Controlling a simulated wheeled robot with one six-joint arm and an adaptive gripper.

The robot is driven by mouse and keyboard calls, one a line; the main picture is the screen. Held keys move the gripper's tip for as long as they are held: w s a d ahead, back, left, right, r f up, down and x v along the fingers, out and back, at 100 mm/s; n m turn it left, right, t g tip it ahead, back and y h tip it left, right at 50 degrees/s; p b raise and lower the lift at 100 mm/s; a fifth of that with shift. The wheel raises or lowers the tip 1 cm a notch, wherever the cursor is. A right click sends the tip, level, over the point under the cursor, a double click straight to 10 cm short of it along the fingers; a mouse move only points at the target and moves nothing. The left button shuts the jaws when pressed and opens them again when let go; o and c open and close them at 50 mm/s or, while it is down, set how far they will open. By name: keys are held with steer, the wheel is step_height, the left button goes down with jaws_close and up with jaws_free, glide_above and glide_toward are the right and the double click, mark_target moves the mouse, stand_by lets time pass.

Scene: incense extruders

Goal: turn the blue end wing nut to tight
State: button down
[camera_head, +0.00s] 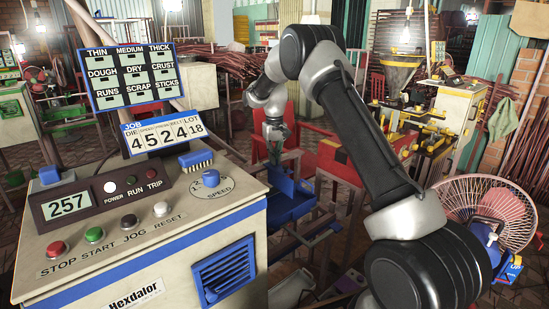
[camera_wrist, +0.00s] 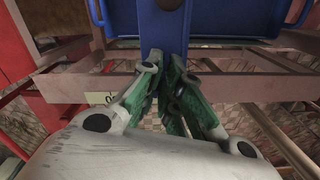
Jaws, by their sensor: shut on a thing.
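My gripper (camera_wrist: 168,80) has its green-padded fingers closed together in the middle of the wrist view. The fingertips meet at the lower end of a blue upright part (camera_wrist: 163,28), and the blue end wing nut between them is mostly hidden by the fingers. I cannot make out its wings or how far it is turned. In the head view my gripper (camera_head: 277,143) points down, small and partly dark, above the blue tray (camera_head: 290,206) of a low machine. The wing nut cannot be told apart there.
A control console (camera_head: 140,235) with buttons and a dial fills the left front. A red panel (camera_head: 340,160) stands right of my gripper. A caged fan (camera_head: 490,213) is at the right. Reddish frame rails (camera_wrist: 230,88) cross behind my fingers in the wrist view.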

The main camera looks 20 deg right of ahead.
steer(key=m, duration=1.2)
steer(key=shift+m, duration=0.3)
steer(key=shift+r, duration=0.1)
stand_by(0.3)
steer(key=c, duration=1.6)
jaws_free()
step_height(320, 180, up, 12)
steer(key=shift+f, duration=0.1)
